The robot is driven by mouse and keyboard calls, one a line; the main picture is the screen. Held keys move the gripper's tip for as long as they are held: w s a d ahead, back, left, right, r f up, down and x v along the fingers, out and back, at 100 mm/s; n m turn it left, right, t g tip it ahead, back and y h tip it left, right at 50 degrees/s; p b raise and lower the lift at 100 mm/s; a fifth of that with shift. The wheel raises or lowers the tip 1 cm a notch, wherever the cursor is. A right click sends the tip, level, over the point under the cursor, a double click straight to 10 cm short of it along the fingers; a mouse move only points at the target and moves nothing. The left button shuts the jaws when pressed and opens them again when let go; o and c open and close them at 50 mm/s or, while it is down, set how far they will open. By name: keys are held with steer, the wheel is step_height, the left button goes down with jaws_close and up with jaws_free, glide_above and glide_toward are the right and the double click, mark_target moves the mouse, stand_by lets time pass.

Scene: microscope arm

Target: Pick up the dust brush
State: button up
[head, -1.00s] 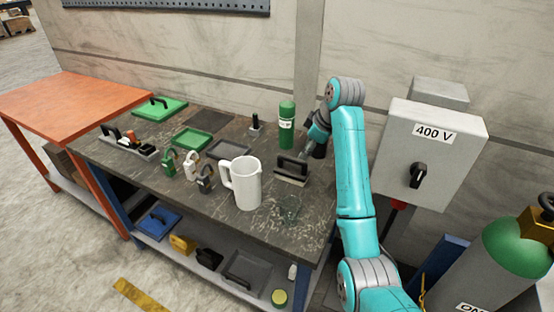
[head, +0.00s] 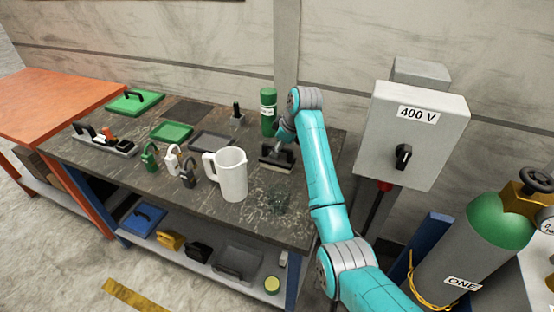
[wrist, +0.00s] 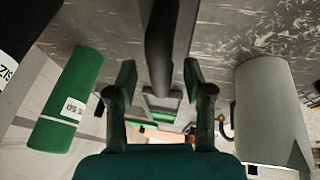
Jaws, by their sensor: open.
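The dust brush (head: 277,163) lies on the dark workbench top, near its right end, with a black handle and a pale lower edge. In the wrist view its long black handle (wrist: 162,45) runs down between my finger pads. My gripper (wrist: 158,78) is open, with one green-padded finger on each side of the handle; I cannot tell whether either touches it. In the head view my gripper (head: 285,142) is right at the brush and partly hides it.
A green bottle (head: 268,110) stands just behind the brush, and a white jug (head: 233,178) stands in front to the left. Padlocks (head: 172,160) and trays (head: 172,132) are further left. A 400 V box (head: 415,140) is on the wall at right.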

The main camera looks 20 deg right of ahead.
steer(key=shift+w+a+f, duration=0.15)
steer(key=shift+w+f, duration=0.1)
steer(key=shift+f, duration=0.4)
jaws_close()
step_height(320, 180, up, 10)
steer(key=shift+r, duration=0.1)
stand_by(0.3)
